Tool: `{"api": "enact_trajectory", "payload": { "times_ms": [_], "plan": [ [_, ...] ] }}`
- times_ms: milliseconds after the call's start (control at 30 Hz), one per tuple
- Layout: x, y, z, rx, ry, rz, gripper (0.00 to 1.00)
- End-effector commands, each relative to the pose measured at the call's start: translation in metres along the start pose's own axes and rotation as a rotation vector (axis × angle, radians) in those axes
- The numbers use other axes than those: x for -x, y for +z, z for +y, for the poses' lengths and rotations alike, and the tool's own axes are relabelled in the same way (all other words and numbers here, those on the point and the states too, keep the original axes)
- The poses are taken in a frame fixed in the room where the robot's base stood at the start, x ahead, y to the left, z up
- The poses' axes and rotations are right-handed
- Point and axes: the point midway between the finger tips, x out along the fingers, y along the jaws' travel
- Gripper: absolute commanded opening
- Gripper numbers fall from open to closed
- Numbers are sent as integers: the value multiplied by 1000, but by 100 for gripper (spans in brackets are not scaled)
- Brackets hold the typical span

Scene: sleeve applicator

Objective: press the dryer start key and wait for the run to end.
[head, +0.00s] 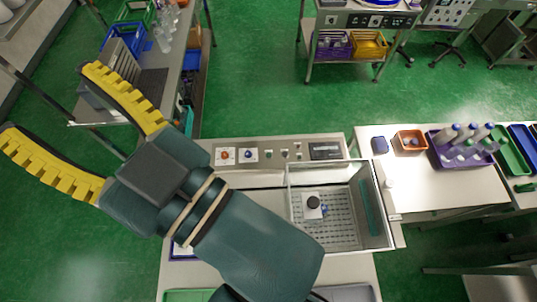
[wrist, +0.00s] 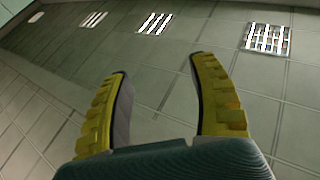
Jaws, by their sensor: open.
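My gripper (head: 48,98) is at the upper left of the head view, raised high, with its two yellow fingers spread wide and nothing between them. In the wrist view my gripper (wrist: 159,68) is also open and empty, facing the ceiling and wall. A control panel (head: 315,139) runs along the back of the machine on the bench. It carries an orange-red knob (head: 225,155), a blue knob (head: 249,155), small keys (head: 284,153) and a dark display (head: 326,151). Which key is the dryer start cannot be told, and the display is unreadable. My gripper is well left of the panel.
A clear-walled basin (head: 345,236) with a perforated floor holds a small white block with a black knob (head: 313,202). To the right are an orange bin (head: 411,141) and a purple rack (head: 459,155) of tubes. A side bench with glassware (head: 164,38) stands at the upper left.

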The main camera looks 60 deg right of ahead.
Motion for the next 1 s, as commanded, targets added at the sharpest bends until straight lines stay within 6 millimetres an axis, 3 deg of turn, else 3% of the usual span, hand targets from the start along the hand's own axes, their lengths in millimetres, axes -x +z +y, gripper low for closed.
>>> {"api": "enact_trajectory", "payload": {
  "times_ms": [33,300,1000],
  "plan": [
    [0,0,0,0,0,0,51],
    [0,0,0,0,0,0,0],
    [0,0,0,0,0,0,0]
  ]
}}
